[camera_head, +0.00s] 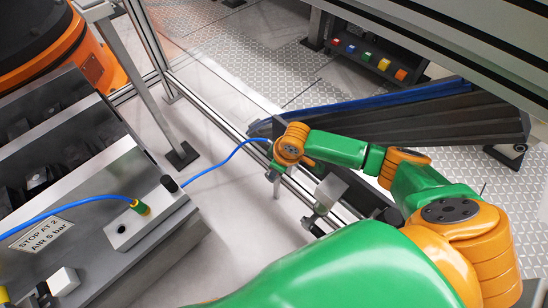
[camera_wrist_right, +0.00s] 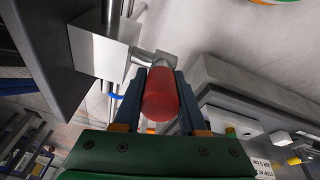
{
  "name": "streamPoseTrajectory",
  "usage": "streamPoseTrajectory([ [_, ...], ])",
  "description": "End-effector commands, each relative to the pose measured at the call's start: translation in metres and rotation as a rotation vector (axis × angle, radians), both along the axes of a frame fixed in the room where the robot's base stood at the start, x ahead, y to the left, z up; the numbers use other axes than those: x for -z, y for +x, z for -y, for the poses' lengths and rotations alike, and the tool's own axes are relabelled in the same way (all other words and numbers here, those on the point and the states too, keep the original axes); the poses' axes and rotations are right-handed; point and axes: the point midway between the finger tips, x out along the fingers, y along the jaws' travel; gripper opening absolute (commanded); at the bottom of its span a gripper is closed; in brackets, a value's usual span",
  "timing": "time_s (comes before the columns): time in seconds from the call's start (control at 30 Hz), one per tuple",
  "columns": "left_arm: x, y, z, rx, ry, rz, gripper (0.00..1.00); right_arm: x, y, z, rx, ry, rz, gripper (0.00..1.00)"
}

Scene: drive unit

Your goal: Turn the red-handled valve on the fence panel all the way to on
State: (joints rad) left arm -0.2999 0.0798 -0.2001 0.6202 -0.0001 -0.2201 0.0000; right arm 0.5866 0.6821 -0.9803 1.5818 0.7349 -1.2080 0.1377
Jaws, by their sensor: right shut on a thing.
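The valve's red handle (camera_wrist_right: 161,95) fills the middle of the right wrist view. It joins a short metal stem (camera_wrist_right: 148,58) on a silver block (camera_wrist_right: 97,52) fixed to a dark panel. My right gripper (camera_wrist_right: 161,82) is shut on the red handle, with one dark finger on each side. In the head view my right gripper (camera_head: 276,172) is small, below the orange wrist by the fence rail, and the red handle cannot be made out there. My left gripper is in neither view. How far the valve is turned cannot be told.
A blue hose (camera_head: 215,170) runs from a grey machine block (camera_head: 130,200) towards the fence. A sign (camera_head: 42,235) reads "STOP AT 2 AIR 5 bar". A black and blue conveyor (camera_head: 400,115) lies behind my right arm. Bare floor (camera_head: 215,125) shows left of the fence rail.

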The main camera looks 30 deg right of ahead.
Motion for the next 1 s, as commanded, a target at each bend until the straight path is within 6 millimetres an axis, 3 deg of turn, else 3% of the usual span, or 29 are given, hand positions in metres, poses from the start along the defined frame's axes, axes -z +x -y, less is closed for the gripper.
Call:
streamPoseTrajectory([
  [0.03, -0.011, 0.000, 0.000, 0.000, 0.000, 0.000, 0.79, -0.005, -0.004, 0.002, 0.000, 0.009, 0.028, 0.00],
  [0.2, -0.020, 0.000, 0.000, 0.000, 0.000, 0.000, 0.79, 0.000, -0.009, 0.003, 0.000, 0.053, 0.141, 0.00],
  [0.6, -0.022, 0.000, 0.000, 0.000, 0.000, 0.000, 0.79, 0.007, -0.016, 0.006, 0.002, 0.114, 0.310, 0.00],
  [1.0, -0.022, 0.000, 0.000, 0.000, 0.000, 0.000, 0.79, 0.008, -0.017, 0.007, 0.001, 0.122, 0.336, 0.00],
])
